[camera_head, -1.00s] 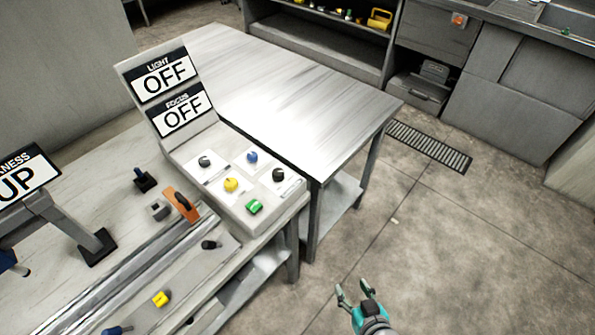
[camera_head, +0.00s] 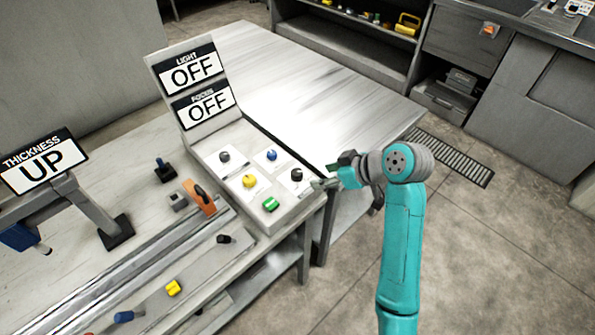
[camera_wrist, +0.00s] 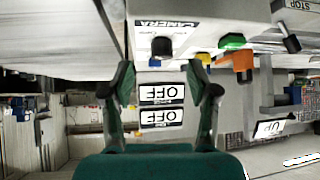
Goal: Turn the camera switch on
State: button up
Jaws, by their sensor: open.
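The camera switch is a black knob (camera_head: 296,174) on a white card on the sloped control panel (camera_head: 236,134). In the wrist view, which is upside down, the black knob (camera_wrist: 162,47) sits beside a label reading CAMERA. My gripper (camera_head: 322,184) is just right of this knob, beside the panel's edge. In the wrist view my gripper (camera_wrist: 162,82) is open, with the knob ahead, roughly centred between the fingers and not held. A gap between fingers and knob is not clear in the head view.
The panel also has a blue knob (camera_head: 271,155), a yellow knob (camera_head: 249,181), a green knob (camera_head: 271,204) and another black knob (camera_head: 224,157). LIGHT (camera_head: 193,70) and FOCUS (camera_head: 204,105) signs both read OFF. A metal table (camera_head: 330,90) stands behind, its top clear.

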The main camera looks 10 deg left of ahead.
aim_at(298, 172)
jog(key=shift+n+g, duration=0.3)
jog(key=shift+n, duration=0.3)
jog(key=w+a+f, duration=0.1)
jog(key=a, duration=0.1)
jog(key=w+a+f, duration=0.1)
jog(key=a+f, duration=0.1)
jog(key=a, duration=0.1)
jog(key=w+a+f, duration=0.1)
jog(key=a, duration=0.1)
jog(key=shift+w+a+f, duration=0.25)
jog(key=shift+w+a, duration=0.1)
grip_shut()
